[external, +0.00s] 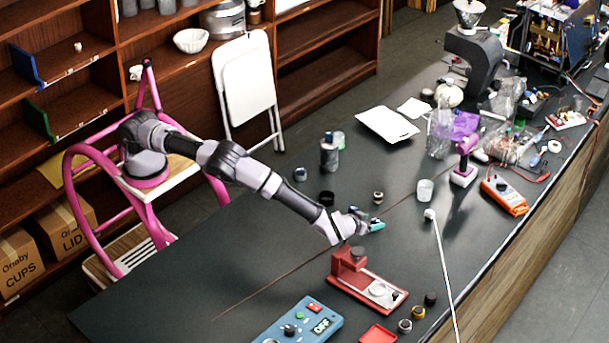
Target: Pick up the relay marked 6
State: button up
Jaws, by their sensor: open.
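My gripper (374,225) is open, with teal fingertips, above the dark bench top near the red device. No marking 6 can be read in this view, so I cannot tell which thing is the relay. Several small round pieces are candidates by size only: a black piece (430,299), a yellow-ringed piece (418,312) and a dark piece with a tan rim (405,326), right of the red device. A small dark piece (377,197) stands beyond my gripper, and a black piece (326,198) is left of it. I see nothing between the fingers.
The red device (367,284), blue control box (299,322) and red tray (378,335) are in front. A dark bottle (329,153), clear cup (425,191) and orange meter (504,196) stand farther back.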

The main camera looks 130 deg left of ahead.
jog(key=shift+x, duration=1)
grip_shut()
jog(key=shift+r, duration=0.15)
